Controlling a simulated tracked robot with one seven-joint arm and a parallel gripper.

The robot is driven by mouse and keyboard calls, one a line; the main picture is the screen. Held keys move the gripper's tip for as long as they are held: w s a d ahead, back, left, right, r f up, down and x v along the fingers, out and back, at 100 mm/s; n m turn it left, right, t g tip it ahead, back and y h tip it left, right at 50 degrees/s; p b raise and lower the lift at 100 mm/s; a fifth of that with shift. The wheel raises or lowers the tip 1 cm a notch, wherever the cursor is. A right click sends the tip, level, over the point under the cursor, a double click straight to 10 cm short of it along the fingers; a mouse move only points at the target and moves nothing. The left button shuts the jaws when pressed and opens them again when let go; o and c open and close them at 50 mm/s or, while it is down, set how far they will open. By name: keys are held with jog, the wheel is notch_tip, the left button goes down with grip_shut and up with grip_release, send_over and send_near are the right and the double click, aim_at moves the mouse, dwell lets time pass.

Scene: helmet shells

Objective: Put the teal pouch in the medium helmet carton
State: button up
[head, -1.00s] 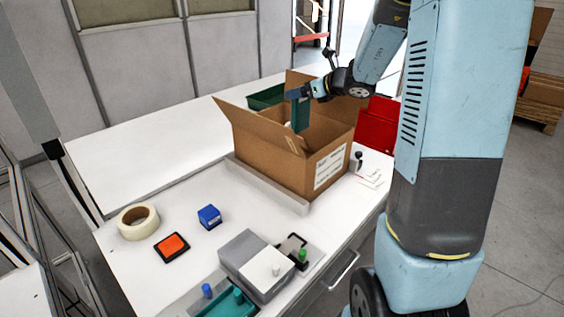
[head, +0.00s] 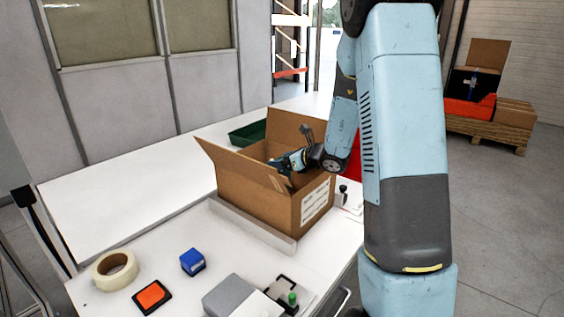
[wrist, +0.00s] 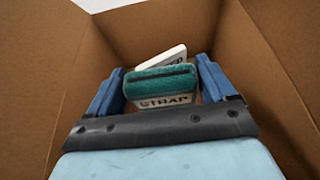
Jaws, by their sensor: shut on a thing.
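The open brown carton (head: 248,197) stands on the white table with its flaps up and a white printed label on its right face. My gripper (head: 285,163) reaches down into its opening. In the wrist view my gripper (wrist: 160,88) is shut on the teal pouch (wrist: 158,82), which has a dark stripe and a white "STRAP" label. The brown carton walls (wrist: 68,50) surround the gripper and pouch. A white piece with dark lettering (wrist: 165,57) shows just behind the pouch. In the head view the carton's front wall and flap hide most of the pouch.
A dark green tray (head: 248,132) lies behind the carton. A tape roll (head: 115,270), a blue box (head: 193,261), an orange-topped pad (head: 152,296) and a grey box (head: 236,297) lie in front. A low grey rail (head: 250,222) runs along the carton's front.

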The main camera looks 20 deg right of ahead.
jog(key=shift+f, duration=0.6)
jog(key=o, duration=1.2)
jog(key=shift+s, duration=0.1)
jog(key=shift+r, duration=0.15)
jog(key=v, duration=1.2)
jog(key=shift+r, duration=0.35)
